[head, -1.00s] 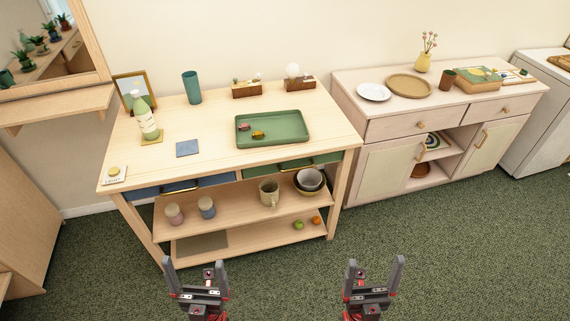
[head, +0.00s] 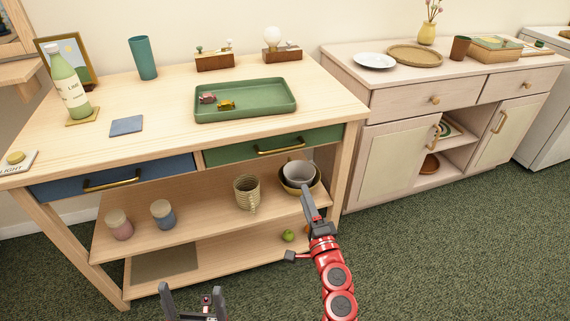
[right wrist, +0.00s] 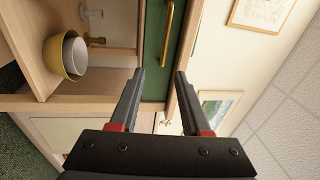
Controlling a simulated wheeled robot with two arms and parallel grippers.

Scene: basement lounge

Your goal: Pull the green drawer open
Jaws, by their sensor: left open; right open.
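The green drawer (head: 225,156) is shut at the right of the wooden table's front, with a brass bar handle (head: 280,147). My right gripper (head: 308,198) is open and empty, in front of and below the drawer, near the bowls. In the right wrist view the drawer front (right wrist: 153,52) stands upright, with the handle (right wrist: 168,35) beyond the open fingertips (right wrist: 160,74); the fingers are apart from the handle. My left gripper (head: 193,291) is open and empty, low at the bottom of the head view.
A blue drawer (head: 60,187) is left of the green one. Nested bowls (head: 299,174), a mug (head: 246,193) and two jars stand on the shelf below. A green tray (head: 245,115) and a bottle (head: 69,84) are on top. A pale cabinet (head: 400,160) stands right.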

